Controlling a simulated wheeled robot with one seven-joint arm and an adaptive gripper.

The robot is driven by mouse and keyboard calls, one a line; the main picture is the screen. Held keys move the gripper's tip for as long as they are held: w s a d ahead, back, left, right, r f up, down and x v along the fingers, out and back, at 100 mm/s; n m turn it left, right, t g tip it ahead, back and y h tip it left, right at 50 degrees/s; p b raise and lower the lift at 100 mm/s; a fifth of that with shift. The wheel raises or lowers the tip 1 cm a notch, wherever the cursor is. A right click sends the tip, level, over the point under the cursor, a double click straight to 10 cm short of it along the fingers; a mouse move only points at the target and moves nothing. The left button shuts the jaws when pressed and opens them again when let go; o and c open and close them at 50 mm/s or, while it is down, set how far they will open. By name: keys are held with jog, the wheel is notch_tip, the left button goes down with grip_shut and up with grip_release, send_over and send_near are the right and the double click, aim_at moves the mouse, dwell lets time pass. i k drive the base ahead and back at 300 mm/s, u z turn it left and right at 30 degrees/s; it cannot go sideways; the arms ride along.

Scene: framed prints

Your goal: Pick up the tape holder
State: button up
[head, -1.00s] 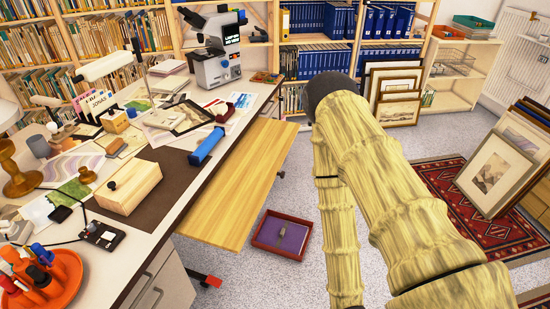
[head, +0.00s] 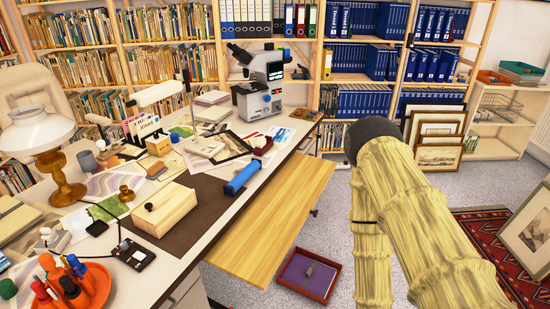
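I cannot pick out the tape holder for certain. A small dark red, rounded object (head: 262,149) on the desk, behind the blue roller, could be it, but it is too small to tell. A small grey object (head: 309,272) lies in the red tray on the floor and is also unclear. My arm, with a wood-like surface, fills the right foreground. My gripper does not show.
The desk (head: 190,248) holds a wooden box (head: 163,208), a blue roller (head: 242,177), a microscope (head: 262,85), a lamp (head: 55,150) and an orange pen holder (head: 85,292). A pulled-out wooden board (head: 272,225) juts over the floor near the red tray (head: 325,298). Framed prints stand right.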

aim_at(263, 144)
jog(key=z, duration=1.85)
jog(key=i, duration=2.15)
jog(key=u, duration=3.1)
